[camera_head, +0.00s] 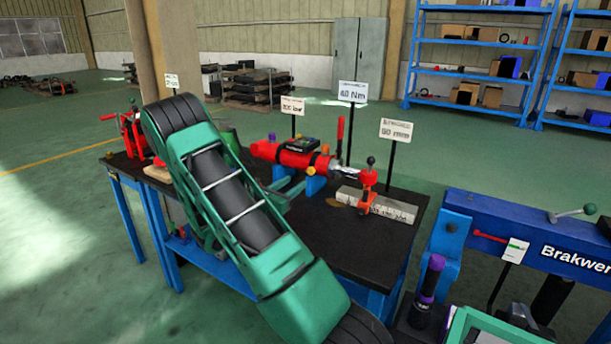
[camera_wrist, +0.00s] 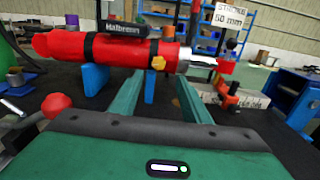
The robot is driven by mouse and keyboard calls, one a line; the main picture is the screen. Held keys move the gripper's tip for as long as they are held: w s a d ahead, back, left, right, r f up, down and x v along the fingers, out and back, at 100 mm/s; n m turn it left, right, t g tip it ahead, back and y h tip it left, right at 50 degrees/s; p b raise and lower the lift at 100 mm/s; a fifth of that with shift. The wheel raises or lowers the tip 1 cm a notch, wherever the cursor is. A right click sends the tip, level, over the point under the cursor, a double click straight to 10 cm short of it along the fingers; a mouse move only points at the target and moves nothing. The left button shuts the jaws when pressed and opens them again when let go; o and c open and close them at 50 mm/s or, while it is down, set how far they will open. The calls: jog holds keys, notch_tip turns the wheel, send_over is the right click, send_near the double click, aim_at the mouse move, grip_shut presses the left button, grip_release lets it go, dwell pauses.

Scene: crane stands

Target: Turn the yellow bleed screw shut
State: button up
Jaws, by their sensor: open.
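The yellow bleed screw (camera_wrist: 158,62) is a small knob on the near side of a red cylinder (camera_wrist: 105,48), close to the cylinder's right end. The cylinder lies level on blue supports (camera_wrist: 92,78) and also shows in the head view (camera_head: 290,155). My gripper (camera_wrist: 161,76) is open, with two long green fingers reaching toward the cylinder. The screw appears between and slightly above the fingertips in the wrist view. Nothing is between the fingers, and I see no contact with the screw.
The cylinder stands on a dark-topped bench (camera_head: 335,250). A grey ruled block (camera_head: 392,208) with an orange-red clamp (camera_head: 367,200) lies to its right. Several white signs on posts stand behind. A blue frame (camera_head: 530,235) stands at right, and a red vise-like tool (camera_head: 132,130) at left.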

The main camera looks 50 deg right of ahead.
aim_at(309, 171)
jog(key=d, duration=0.7)
jog(key=w+d, duration=0.1)
jog(key=d, duration=0.2)
jog(key=shift+w+d, duration=0.1)
jog(key=shift+d, duration=0.25)
jog(key=c, duration=1)
